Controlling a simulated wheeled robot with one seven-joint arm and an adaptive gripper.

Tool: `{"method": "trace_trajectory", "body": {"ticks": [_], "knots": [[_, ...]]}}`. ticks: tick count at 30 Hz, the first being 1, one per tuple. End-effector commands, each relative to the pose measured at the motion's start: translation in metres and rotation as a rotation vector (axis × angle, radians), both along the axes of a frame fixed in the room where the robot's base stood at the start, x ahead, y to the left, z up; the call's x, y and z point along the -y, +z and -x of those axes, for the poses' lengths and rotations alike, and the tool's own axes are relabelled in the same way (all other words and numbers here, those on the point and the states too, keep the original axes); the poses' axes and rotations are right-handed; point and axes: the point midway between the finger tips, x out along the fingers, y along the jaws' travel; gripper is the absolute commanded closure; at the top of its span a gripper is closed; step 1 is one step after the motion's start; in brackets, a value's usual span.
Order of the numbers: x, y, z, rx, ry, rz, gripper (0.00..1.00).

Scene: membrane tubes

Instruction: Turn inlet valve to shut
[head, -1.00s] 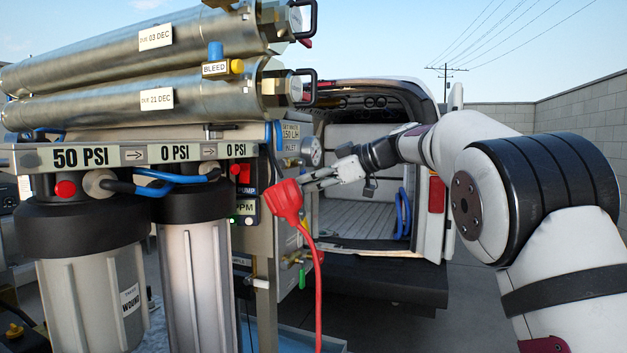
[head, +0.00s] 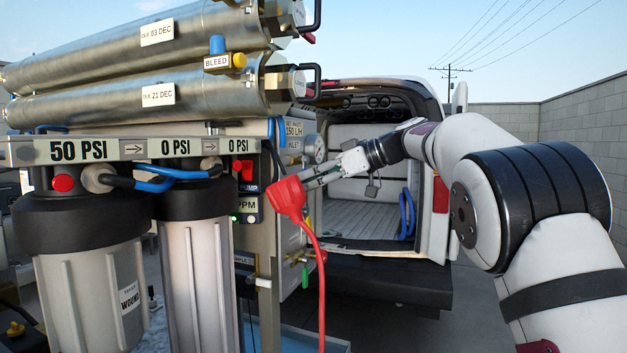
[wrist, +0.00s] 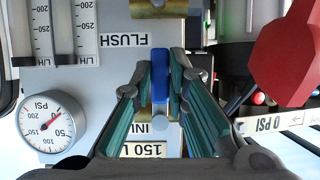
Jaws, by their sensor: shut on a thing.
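The inlet valve shows in the wrist view as an upright blue handle (wrist: 160,75), in line with the upside-down INLET label (wrist: 146,128) on a pale panel. My gripper (wrist: 160,82) has its green-padded fingers on either side of this handle and is shut on it. The FLUSH label (wrist: 124,40) is just above the fingertips. In the head view my gripper (head: 312,180) reaches in from the right, its fingertips hidden behind the red plug-like piece (head: 288,198). I cannot make out the held handle there.
The red piece (wrist: 288,55) and its red cord (head: 318,270) hang close to my fingers. A round pressure gauge (wrist: 50,123) and flow meters (wrist: 85,30) sit beside the valve. Filter housings (head: 85,285) and steel tubes (head: 130,90) fill the left. An open van (head: 375,215) stands behind.

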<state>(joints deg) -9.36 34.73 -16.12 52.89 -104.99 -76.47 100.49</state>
Motion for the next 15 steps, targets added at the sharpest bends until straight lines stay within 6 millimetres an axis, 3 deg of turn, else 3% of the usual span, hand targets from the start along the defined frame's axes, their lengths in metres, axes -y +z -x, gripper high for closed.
{"method": "trace_trajectory", "body": {"ticks": [4, 5, 7, 15], "knots": [[-0.0005, -0.0019, 0.0004, -0.005, 0.002, 0.001, 1.00], [-0.0005, -0.0019, 0.0004, -0.005, 0.002, 0.001, 0.79], [-0.0005, -0.0015, 0.0004, -0.003, 0.002, 0.001, 0.65], [0.0000, -0.0004, 0.0003, -0.001, 0.001, 0.001, 0.65]]}}
